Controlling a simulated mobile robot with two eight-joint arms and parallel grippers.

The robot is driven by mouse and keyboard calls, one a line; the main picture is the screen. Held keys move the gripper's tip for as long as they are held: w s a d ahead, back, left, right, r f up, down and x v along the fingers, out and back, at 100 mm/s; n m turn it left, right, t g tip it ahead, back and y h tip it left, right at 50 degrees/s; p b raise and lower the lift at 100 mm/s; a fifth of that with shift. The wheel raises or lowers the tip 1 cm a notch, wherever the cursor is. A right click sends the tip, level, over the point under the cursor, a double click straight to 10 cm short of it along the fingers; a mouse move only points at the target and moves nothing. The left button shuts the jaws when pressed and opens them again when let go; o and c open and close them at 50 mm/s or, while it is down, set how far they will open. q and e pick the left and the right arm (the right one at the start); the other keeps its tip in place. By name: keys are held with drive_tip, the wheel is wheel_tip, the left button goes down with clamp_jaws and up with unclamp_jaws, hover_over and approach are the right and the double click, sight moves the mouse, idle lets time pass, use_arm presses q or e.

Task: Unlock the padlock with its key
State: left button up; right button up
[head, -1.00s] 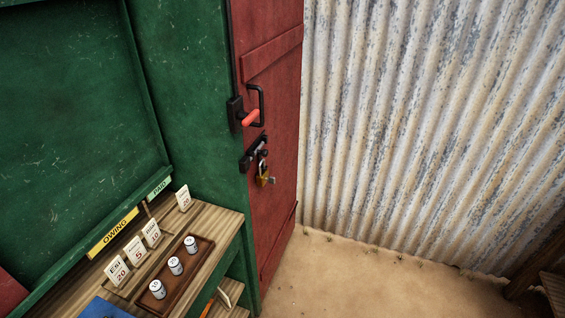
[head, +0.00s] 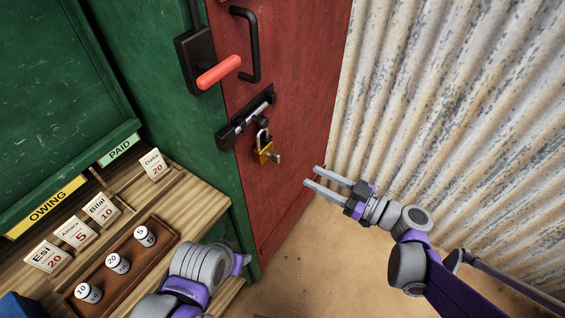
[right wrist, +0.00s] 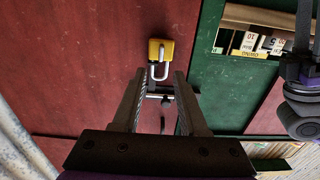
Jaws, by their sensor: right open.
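The brass padlock (head: 263,152) hangs by its silver shackle from the black sliding bolt (head: 246,117) on the red door. A small silver piece that looks like the key (head: 276,158) sticks out of its lower end. My right gripper (head: 311,175) is open and empty, to the right of the padlock and apart from it. In the right wrist view the padlock (right wrist: 160,50) shows upside down just past the open fingertips (right wrist: 160,75); the key is not clear there. My left arm shows at the bottom of the head view, with its fingers out of sight.
At left a wooden counter (head: 195,208) holds name cards and a brown tray (head: 165,246) with white weights. A corrugated wall (head: 450,100) stands at right.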

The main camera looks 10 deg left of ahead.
sight(274, 157)
drive_tip(key=x, duration=1)
drive_tip(key=shift+a+r, duration=0.15)
drive_tip(key=shift+a, duration=0.2)
clamp_jaws()
